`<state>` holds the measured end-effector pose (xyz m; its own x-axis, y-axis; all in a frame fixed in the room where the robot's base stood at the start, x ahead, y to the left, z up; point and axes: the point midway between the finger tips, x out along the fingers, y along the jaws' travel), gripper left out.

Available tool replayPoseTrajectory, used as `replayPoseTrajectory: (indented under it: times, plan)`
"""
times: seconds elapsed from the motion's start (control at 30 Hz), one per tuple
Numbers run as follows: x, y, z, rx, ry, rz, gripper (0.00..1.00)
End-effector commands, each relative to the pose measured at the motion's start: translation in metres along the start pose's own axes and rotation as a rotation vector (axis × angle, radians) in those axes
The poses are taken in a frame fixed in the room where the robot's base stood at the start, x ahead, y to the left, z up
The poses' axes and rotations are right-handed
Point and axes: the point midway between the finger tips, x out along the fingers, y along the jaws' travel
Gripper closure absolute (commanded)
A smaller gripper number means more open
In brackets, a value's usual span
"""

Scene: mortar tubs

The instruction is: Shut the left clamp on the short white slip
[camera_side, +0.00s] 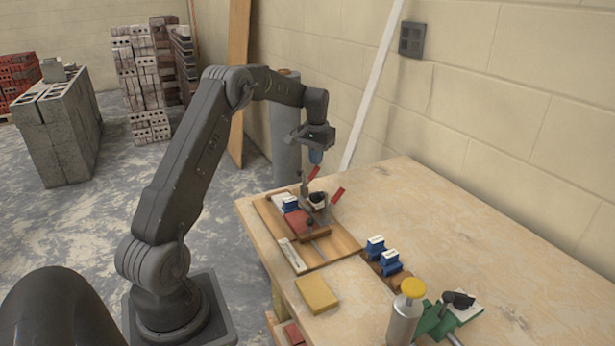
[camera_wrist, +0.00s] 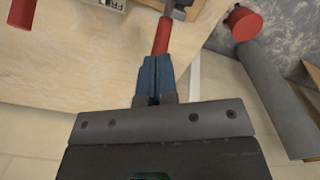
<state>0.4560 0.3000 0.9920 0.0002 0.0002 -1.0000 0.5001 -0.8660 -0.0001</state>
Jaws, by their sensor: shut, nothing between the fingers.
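My gripper (camera_side: 316,156) is shut and empty, its blue fingertips pointing down above the wooden fixture board (camera_side: 340,243). The left clamp's red handle (camera_side: 313,173) stands tilted up just below the fingertips. In the wrist view the closed blue fingers (camera_wrist: 154,78) point at that red handle (camera_wrist: 162,36), very near its end; I cannot tell whether they touch. The other clamp's red handle (camera_side: 338,195) also sticks up, to the right. A small white piece (camera_side: 290,200) tops a blue block at the board's left; I cannot tell if it is the short slip.
A red block (camera_side: 305,223) sits on the board. Two blue blocks (camera_side: 376,247) with white tops stand to its right. A yellow sponge-like block (camera_side: 317,293), a yellow-capped bottle (camera_side: 405,315) and a green fixture (camera_side: 437,321) are nearer. The table's right side is clear.

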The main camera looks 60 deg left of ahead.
Motion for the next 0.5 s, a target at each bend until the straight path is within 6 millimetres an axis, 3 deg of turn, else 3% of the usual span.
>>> replayPoseTrajectory:
  times: [0.5]
  plan:
    - [0.0113,0.0037,-0.0053,0.001,-0.004,0.000,1.00]
